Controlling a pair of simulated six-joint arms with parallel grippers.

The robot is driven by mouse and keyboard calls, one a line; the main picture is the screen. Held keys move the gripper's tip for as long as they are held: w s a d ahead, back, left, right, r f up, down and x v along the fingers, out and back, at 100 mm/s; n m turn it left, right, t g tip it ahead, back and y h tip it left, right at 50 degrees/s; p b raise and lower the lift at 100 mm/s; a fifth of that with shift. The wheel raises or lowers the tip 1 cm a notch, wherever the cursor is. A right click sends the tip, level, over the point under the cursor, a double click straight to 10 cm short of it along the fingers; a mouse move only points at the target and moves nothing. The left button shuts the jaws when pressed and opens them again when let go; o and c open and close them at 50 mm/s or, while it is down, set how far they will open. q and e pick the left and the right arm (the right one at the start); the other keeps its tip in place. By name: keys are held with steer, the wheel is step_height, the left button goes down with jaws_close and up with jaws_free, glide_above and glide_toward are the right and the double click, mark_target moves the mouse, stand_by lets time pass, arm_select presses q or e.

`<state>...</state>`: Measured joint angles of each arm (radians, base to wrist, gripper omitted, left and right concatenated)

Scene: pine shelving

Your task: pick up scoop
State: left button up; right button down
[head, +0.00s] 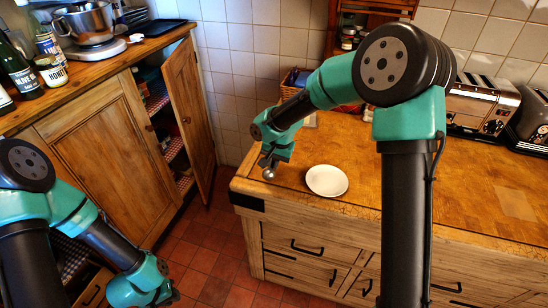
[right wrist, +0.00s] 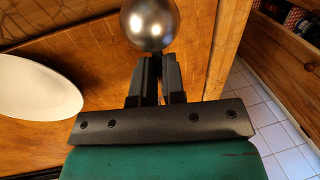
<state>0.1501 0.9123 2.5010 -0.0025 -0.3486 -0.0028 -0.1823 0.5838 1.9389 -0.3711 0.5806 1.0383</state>
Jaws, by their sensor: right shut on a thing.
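The scoop shows as a shiny, rounded metal end (head: 268,173) at the left corner of the wooden counter. In the right wrist view the scoop (right wrist: 149,22) is a silver ball shape just beyond my fingertips. My right gripper (right wrist: 158,75) is shut on it, and the fingers hide the part that they hold. In the head view my right gripper (head: 270,161) is left of the white plate. I cannot tell whether the scoop touches the counter. My left gripper (head: 168,297) is low at the bottom left, above the floor, apart from the scoop; its fingers are unclear.
A white plate (head: 327,181) lies on the counter (head: 450,210) beside my right gripper. Toasters (head: 480,103) stand at the back right. A cabinet door (head: 188,115) hangs open at left. The counter's middle is clear.

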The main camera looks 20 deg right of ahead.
steer(key=s+a+r, duration=0.1)
steer(key=s+a, duration=0.2)
steer(key=s, duration=0.8)
steer(key=shift+s+a, duration=0.3)
steer(key=shift+s, duration=0.05)
